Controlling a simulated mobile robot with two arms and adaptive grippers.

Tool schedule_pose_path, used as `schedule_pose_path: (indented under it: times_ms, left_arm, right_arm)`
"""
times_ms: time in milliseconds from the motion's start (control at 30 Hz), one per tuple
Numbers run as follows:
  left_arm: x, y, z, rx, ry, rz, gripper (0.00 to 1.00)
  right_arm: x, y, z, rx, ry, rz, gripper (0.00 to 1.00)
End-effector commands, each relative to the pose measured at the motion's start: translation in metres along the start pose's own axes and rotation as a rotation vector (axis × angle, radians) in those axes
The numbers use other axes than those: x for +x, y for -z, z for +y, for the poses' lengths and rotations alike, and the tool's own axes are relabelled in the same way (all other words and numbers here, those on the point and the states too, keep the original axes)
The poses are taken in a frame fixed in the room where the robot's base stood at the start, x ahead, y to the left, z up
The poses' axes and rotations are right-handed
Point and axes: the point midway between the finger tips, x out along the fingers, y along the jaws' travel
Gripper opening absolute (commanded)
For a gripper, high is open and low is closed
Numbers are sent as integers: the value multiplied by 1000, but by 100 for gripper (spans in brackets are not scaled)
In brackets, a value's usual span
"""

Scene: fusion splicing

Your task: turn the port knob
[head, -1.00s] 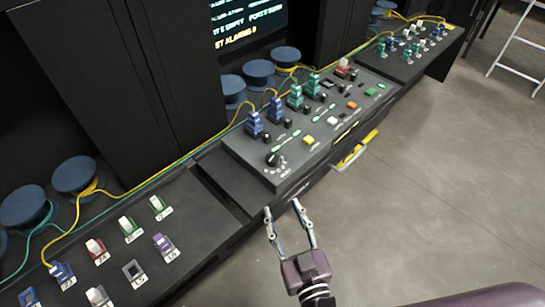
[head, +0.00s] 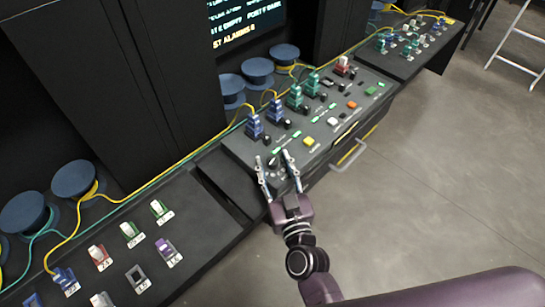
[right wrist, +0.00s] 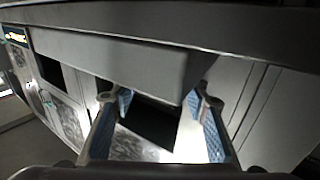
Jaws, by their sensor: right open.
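The black round knob (head: 272,162) with a pale scale around it sits at the near left corner of the sloped dark console (head: 240,150) in the head view. I take it as the port knob. My right gripper (head: 272,158) is open, and its two fingertips appear on either side of the knob in the head view. I cannot tell whether they touch it. In the right wrist view the open fingers (right wrist: 155,100) show with nothing between them, in front of a grey housing edge (right wrist: 120,60). The knob is not visible there. My left gripper is not in view.
Blue plugs (head: 254,127) and teal plugs (head: 295,98) with cables stand on the console, near smaller black knobs (head: 288,124). A yellow button (head: 309,142) is right of the knob. A side panel with labelled connectors (head: 130,232) lies left.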

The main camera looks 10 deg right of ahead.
Motion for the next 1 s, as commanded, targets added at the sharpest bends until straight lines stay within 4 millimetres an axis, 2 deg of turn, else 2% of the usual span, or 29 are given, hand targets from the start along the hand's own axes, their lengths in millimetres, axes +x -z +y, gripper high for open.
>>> schedule_pose_path:
  times_ms: [133, 467, 833, 1000]
  left_arm:
    - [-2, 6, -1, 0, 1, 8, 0]
    - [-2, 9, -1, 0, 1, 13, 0]
    - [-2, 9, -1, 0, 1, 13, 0]
    - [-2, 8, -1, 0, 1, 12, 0]
  right_arm:
    - [10, 0, 0, 0, 0, 0, 42]
    - [12, 0, 0, 0, 0, 0, 41]
    - [12, 0, 0, 0, 0, 0, 0]
    - [12, 0, 0, -2, 7, 0, 0]
